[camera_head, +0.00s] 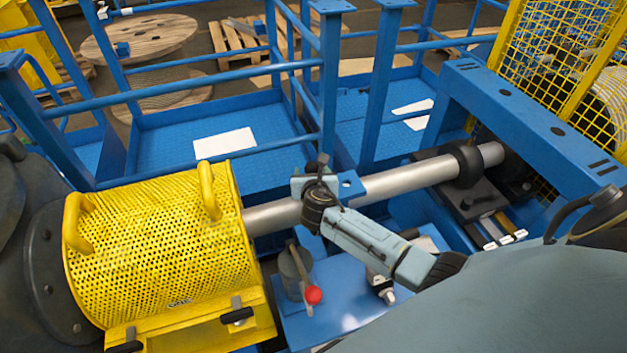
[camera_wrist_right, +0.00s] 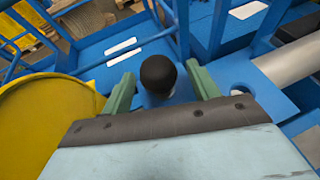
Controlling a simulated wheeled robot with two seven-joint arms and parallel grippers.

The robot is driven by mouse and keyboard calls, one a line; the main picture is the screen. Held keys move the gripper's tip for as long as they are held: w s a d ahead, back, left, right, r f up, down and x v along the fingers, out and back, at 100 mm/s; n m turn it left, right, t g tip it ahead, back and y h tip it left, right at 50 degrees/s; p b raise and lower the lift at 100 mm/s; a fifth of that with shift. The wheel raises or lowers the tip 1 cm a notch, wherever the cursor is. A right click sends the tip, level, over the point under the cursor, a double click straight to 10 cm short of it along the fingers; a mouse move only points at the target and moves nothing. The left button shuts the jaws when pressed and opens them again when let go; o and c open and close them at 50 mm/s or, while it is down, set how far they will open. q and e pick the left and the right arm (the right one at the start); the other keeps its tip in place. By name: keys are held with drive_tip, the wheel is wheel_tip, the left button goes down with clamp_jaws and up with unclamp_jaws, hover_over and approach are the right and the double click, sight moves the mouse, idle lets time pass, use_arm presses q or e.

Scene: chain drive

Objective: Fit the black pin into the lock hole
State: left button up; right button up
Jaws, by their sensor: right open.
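The black pin's round dark knob (camera_wrist_right: 158,75) stands between the two green fingers of my right gripper (camera_wrist_right: 160,88) in the right wrist view. The fingers are apart, one on each side of it, and gaps show between fingers and knob. In the head view, the knob (camera_head: 323,160) rises at my right gripper (camera_head: 317,180), beside the grey shaft. The pin's lower part is hidden. A dark round hole, apparently the lock hole (camera_wrist_right: 240,90), shows in the blue plate right of the gripper; it also shows in the head view (camera_head: 347,184). My left gripper is not in view.
A yellow perforated guard (camera_head: 160,245) stands left of the gripper. The grey shaft (camera_head: 420,177) runs from it to a black bearing (camera_head: 466,165). A red-knobbed lever (camera_head: 313,295) stands below my right arm. Blue railings (camera_head: 220,78) stand behind.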

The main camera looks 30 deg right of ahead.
drive_tip(key=p+v, duration=0.1)
drive_tip(key=v, duration=1.2)
drive_tip(key=shift+p, duration=0.3)
drive_tip(key=shift+w+f, duration=0.1)
